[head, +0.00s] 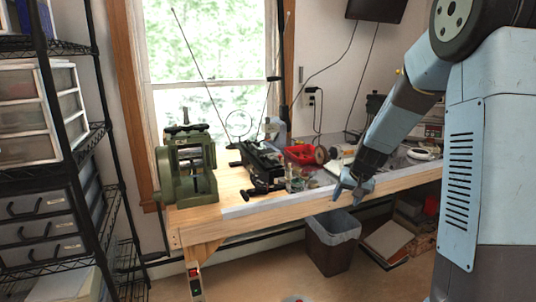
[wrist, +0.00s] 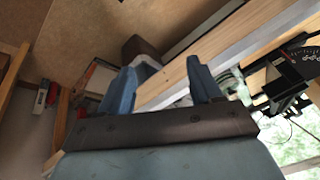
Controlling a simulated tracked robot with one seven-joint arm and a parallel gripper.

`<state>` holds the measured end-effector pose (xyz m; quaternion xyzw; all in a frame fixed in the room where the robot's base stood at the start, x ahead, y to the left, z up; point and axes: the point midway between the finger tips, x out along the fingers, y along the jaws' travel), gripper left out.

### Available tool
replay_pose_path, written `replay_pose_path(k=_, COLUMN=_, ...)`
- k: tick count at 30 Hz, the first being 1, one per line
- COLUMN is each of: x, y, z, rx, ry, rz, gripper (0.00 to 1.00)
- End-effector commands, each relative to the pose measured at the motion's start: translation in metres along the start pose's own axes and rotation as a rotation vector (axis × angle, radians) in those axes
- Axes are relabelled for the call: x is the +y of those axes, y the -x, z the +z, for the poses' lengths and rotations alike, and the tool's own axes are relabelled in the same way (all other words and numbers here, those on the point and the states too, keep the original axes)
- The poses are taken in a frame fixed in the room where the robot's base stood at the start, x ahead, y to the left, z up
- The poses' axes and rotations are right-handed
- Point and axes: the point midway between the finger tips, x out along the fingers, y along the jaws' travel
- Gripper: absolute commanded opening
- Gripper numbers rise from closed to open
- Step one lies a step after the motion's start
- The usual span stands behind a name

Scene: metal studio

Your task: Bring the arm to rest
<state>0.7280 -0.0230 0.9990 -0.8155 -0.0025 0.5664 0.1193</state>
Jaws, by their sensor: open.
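My gripper (head: 353,190) hangs from my blue-grey arm at the front edge of the workbench (head: 275,207), pointing down and to the left in the head view. In the wrist view its two blue fingers (wrist: 160,88) stand apart with nothing held between them. The bench's light wooden edge shows beyond and between the fingers in the wrist view. I cannot tell from these views whether a finger touches the bench edge.
A green machine (head: 187,168) stands at the bench's left end, with a black machine (head: 262,165) and a red tray (head: 305,154) to its right. A lined bin (head: 331,245) stands on the floor below. A wire shelf (head: 95,140) with drawers fills the left. Open floor lies in front.

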Motion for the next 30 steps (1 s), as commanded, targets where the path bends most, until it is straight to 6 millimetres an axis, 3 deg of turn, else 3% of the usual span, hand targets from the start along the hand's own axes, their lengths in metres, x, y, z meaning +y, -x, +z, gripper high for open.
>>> replay_pose_path(k=3, x=-0.011, y=0.038, z=0.013, rx=0.014, ry=0.03, rz=0.003, gripper=0.64)
replay_pose_path(k=15, x=-0.031, y=0.143, z=0.074, rx=0.047, ry=0.108, rz=0.027, gripper=0.64)
replay_pose_path(k=30, x=-0.03, y=0.239, z=0.176, rx=0.095, ry=0.177, rz=0.079, gripper=0.64)
